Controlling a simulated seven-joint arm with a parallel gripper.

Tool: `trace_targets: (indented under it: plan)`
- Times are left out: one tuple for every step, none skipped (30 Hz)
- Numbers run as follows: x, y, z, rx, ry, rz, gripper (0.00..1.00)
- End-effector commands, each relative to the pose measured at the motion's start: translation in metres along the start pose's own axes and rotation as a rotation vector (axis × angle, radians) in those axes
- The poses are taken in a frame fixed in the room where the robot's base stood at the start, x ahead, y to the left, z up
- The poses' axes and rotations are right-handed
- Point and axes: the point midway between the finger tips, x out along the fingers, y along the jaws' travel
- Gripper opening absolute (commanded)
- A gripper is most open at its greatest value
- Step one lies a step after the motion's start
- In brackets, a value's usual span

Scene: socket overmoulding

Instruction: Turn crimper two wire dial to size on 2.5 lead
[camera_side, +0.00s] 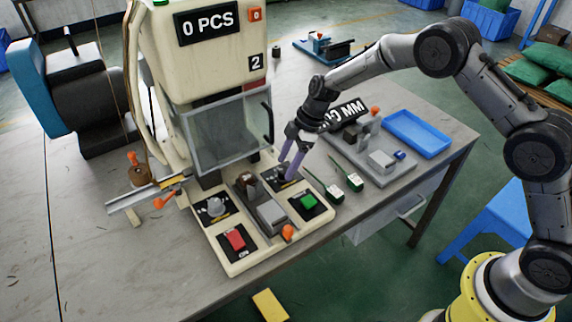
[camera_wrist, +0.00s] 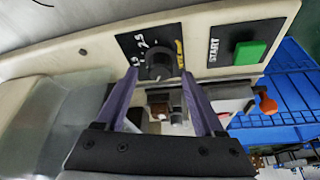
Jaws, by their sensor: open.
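The crimper (camera_side: 215,55) is a cream machine with a "2" plate on its front. A dial with a dark round knob (camera_wrist: 156,66) sits on a black panel in the wrist view, with 2.5 and a smaller size printed to its left. Its pointer setting is too small to read surely. The dial's black panel (camera_side: 275,175) also shows in the side view, partly hidden by my fingers. My gripper (camera_side: 287,170) is open with its purple fingers pointing down at this panel. In the wrist view the fingertips (camera_wrist: 160,76) stand either side of the knob; contact cannot be told.
A green START button (camera_wrist: 249,53) is beside the dial. A second dial (camera_side: 214,207) and a red button (camera_side: 235,239) are at the base's left. A clear guard (camera_side: 228,130) stands behind my gripper. Two green-handled tools (camera_side: 340,182) and a blue tray (camera_side: 417,133) lie to the right.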

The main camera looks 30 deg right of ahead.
Motion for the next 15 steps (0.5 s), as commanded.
trace_targets:
  plan:
    - [0.005,0.0,0.0002,0.0,-0.001,0.0,0.7]
    - [0.0069,0.0001,0.0002,0.0,-0.001,0.0,0.7]
    - [0.0088,0.0002,0.0002,0.0,-0.001,0.001,0.7]
    - [0.0098,0.0002,0.0001,0.0,-0.001,0.001,0.7]
    - [0.0105,0.0002,0.0001,0.0,0.0,0.001,0.7]
    - [0.0112,0.0002,0.0,-0.001,0.0,0.001,0.7]
    - [0.0115,0.0002,0.0,-0.001,0.0,0.001,0.7]
    - [0.0116,0.0002,0.0,-0.001,0.0,0.001,0.7]
    - [0.0117,0.0001,0.0,-0.001,0.0,0.001,0.7]
    - [0.0116,0.0001,0.0,0.0,0.0,0.001,0.7]
    - [0.0116,0.0001,0.0001,-0.001,0.0,0.001,0.7]
    - [0.0116,0.0001,0.0001,0.0,0.0,0.001,0.7]
    - [0.0115,0.0001,0.0001,0.0,0.0,0.001,0.7]
    - [0.0115,0.0,0.0001,0.0,0.0,0.001,0.67]
    - [0.0115,0.0001,0.0001,0.0,0.0,0.001,0.59]
